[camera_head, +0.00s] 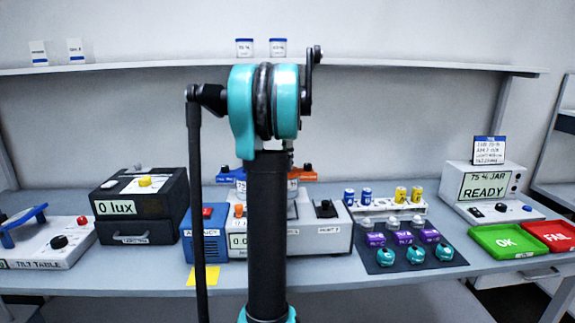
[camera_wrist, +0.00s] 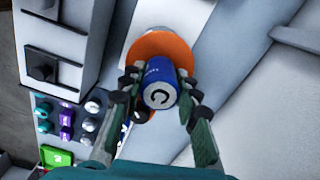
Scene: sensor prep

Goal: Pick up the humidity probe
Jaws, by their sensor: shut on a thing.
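My gripper (camera_wrist: 158,84) is shut on a blue cylinder (camera_wrist: 157,72) in the wrist view, with a finger on each side. The cylinder has a pale end marked with a dark ring or letter. It lies in front of an orange disc (camera_wrist: 150,45); I cannot tell whether it touches the disc. No readable label marks it as the humidity probe. In the head view my arm hides the gripper and what it holds. Two blue cylinders (camera_head: 349,197) and two yellow cylinders (camera_head: 401,194) stand in a white rack (camera_head: 372,207).
A dark mat (camera_head: 399,259) with purple and teal pieces lies before the rack. The jar station (camera_head: 486,188) reads READY at right, near the green OK tray (camera_head: 505,240) and red FAIL tray (camera_head: 550,236). A black lux box (camera_head: 139,205) stands at left.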

